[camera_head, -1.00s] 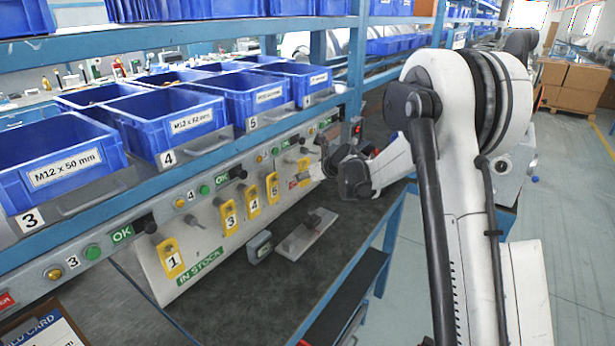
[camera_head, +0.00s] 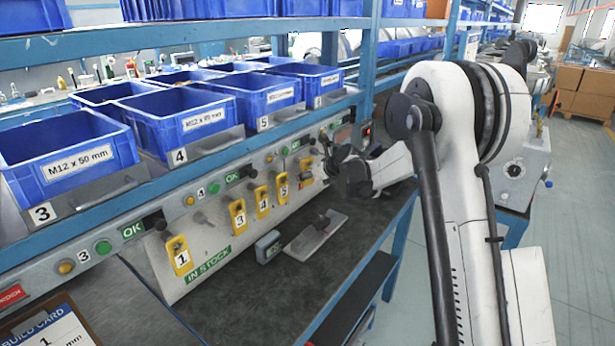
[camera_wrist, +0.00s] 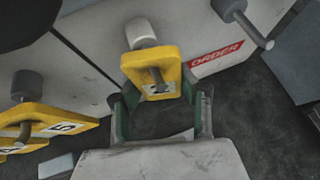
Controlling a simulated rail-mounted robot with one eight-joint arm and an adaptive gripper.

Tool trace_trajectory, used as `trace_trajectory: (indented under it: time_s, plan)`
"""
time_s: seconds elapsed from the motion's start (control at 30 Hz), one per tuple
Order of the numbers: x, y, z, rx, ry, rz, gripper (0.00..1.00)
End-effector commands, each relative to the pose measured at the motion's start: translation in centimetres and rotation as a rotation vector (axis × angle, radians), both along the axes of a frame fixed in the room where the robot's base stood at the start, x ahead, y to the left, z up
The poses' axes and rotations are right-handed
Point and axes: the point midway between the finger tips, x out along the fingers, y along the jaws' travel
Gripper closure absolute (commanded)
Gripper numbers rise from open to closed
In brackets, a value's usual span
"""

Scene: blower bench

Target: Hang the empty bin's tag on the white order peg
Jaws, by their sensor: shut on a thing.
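My gripper (camera_wrist: 158,100) is shut on a yellow tag (camera_wrist: 165,57), with its green-padded fingers on either side of it. The tag is at a peg with a white base (camera_wrist: 140,32), beside the red ORDER label (camera_wrist: 215,58). A grey pin end shows in front of the tag, apparently through its hole. The tag's number is mostly hidden. In the head view my gripper (camera_head: 328,158) is at the far end of the sloped peg board, and the held tag (camera_head: 305,168) shows small.
Yellow tags 1 (camera_head: 180,256), 3, 4 and 5 (camera_head: 282,187) hang on the IN STOCK board (camera_head: 209,262); one peg (camera_head: 203,218) there is bare. A grey peg (camera_wrist: 240,20) stands right of the ORDER label. Blue bins (camera_head: 65,155) line the shelf above.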

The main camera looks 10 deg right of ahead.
Motion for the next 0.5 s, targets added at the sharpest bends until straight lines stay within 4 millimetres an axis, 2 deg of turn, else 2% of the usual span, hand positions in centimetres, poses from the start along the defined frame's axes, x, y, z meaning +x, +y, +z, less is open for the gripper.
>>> trace_trajectory:
  time_s: [0.33,0.37,0.5]
  plan:
    - [-0.01,0.00,0.01,0.000,0.000,0.000,0.91]
    - [-0.01,0.00,0.01,0.000,0.000,0.000,0.64]
    - [-0.01,0.00,0.01,0.000,0.000,0.000,0.45]
